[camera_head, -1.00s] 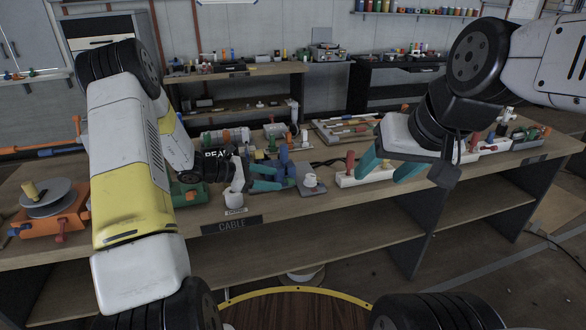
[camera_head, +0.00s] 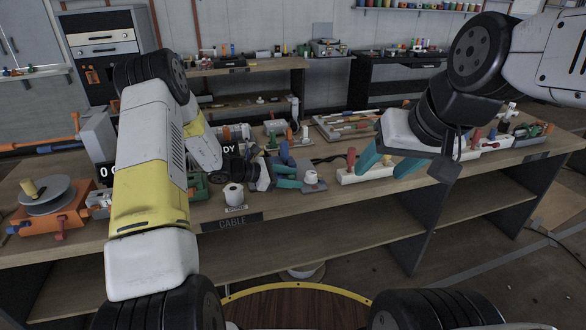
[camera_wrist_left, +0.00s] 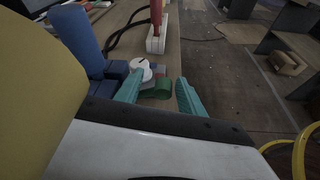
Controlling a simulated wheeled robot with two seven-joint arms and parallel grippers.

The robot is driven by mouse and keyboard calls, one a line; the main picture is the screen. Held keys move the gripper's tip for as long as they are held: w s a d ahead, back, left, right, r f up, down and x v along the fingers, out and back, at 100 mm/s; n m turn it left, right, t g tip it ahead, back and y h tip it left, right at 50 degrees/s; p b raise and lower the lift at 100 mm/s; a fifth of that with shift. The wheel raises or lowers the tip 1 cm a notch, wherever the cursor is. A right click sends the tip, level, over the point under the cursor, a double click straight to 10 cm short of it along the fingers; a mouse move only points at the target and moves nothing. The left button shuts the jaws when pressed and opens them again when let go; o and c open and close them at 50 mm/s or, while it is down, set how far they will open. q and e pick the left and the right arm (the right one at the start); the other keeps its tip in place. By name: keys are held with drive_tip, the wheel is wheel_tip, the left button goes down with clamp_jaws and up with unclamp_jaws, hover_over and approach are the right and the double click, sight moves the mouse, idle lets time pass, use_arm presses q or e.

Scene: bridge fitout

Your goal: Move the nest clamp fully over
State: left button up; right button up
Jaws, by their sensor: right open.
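A blue fixture with an upright blue lever (camera_head: 285,152) stands near the bench's front edge. I take it for the nest clamp, but cannot be sure. The lever (camera_wrist_left: 78,38) rises at upper left in the left wrist view. My left gripper (camera_head: 289,176) is open at the fixture's front. In the left wrist view its teal fingertips (camera_wrist_left: 160,88) are apart. A green rounded part (camera_wrist_left: 157,89) and a white round knob (camera_wrist_left: 143,68) show near the left fingertip; contact cannot be told. My right gripper (camera_head: 387,160) is open and empty above the bench's right part.
A white block with a red handle (camera_head: 352,164) stands right of the fixture. A white roll (camera_head: 234,194) stands near the CABLE label (camera_head: 232,224). An orange reel stand (camera_head: 62,214) is at far left. Behind are tools and a pegged tray (camera_head: 345,127).

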use_arm(q)
clamp_jaws()
drive_tip(key=shift+s+f, duration=0.15)
drive_tip(key=shift+f, duration=0.05)
drive_tip(key=shift+s+f+m+t, duration=0.2)
drive_tip(key=shift+m+t, duration=0.1)
drive_tip(key=shift+m, duration=0.1)
drive_tip(key=shift+s+f+m+t, duration=0.15)
drive_tip(key=shift+f+m+t, duration=0.55)
drive_tip(key=shift+m, duration=0.2)
drive_tip(key=shift+f+m+t, duration=0.5)
drive_tip(key=shift+f+m, duration=0.1)
drive_tip(key=shift+m, duration=0.4)
